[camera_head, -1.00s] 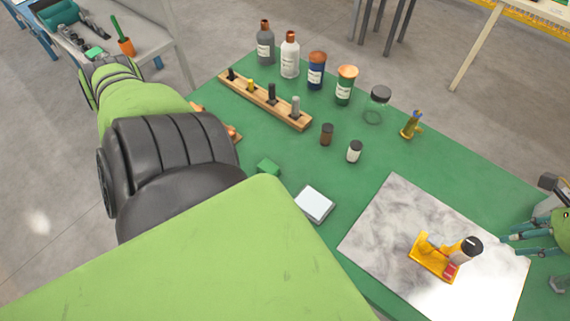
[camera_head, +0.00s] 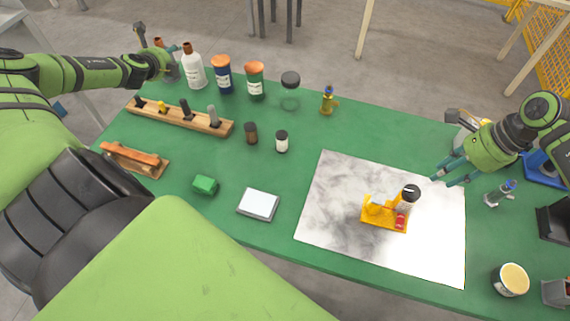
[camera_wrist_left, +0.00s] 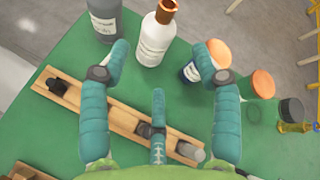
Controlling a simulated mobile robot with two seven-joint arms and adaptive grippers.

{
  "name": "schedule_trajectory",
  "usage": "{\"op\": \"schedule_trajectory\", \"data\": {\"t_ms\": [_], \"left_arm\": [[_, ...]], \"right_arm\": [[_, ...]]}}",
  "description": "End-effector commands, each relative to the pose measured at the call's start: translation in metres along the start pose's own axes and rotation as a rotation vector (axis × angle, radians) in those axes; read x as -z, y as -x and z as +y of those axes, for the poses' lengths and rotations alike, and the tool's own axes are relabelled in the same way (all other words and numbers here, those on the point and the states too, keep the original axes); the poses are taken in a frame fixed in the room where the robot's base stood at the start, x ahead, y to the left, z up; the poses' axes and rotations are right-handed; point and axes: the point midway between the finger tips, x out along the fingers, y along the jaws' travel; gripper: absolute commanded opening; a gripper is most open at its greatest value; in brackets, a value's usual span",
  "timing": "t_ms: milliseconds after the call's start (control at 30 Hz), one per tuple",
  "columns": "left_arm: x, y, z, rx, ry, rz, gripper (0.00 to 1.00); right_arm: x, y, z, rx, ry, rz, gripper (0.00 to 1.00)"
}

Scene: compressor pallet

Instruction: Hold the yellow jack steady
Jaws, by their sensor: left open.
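The yellow jack (camera_head: 378,213) stands on a white marbled slab (camera_head: 330,190). A pale cylinder with a black cap (camera_head: 411,195) is at its right side, above a small red part (camera_head: 400,222). My right gripper (camera_head: 448,180) is just right of and behind the jack, apart from it, with its fingers spread and empty. My left gripper (camera_head: 168,50) is at the far left corner, near the bottles and away from the jack. In the left wrist view its fingers (camera_wrist_left: 160,90) are spread with nothing between them, above a wooden rack. The jack is not in that view.
The wooden rack (camera_head: 170,118), grey bottle (camera_wrist_left: 104,20), white bottle (camera_head: 193,72) and orange-lidded jars (camera_head: 223,78) crowd the back left. A green block (camera_head: 205,185) and white square (camera_head: 258,204) lie in front. A tub (camera_head: 511,280) stands front right.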

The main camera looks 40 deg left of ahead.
Motion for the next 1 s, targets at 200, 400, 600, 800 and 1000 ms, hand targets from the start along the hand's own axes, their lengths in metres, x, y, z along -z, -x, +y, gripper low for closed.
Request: {"op": "schedule_trajectory", "data": {"t_ms": [200, 400, 600, 800, 1000], "left_arm": [[0.000, -0.001, -0.138, 0.207, 0.646, 0.003, 0.64], [-0.014, 0.027, -0.253, 0.356, 1.162, 0.115, 0.64], [-0.026, 0.071, -0.352, 0.442, 1.578, 0.309, 0.64], [0.060, 0.067, -0.383, 0.225, 1.745, 0.423, 0.64], [0.170, 0.052, -0.368, -0.035, 1.663, 0.428, 0.64]], "right_arm": [[0.000, 0.000, 0.000, 0.000, 0.000, 0.000, 0.39], [0.000, 0.000, 0.000, 0.000, 0.000, 0.000, 0.39], [0.000, 0.000, 0.000, 0.000, 0.000, 0.000, 0.39], [0.000, 0.000, 0.000, 0.000, 0.000, 0.000, 0.39], [0.000, 0.000, 0.000, 0.000, 0.000, 0.000, 0.39]]}}
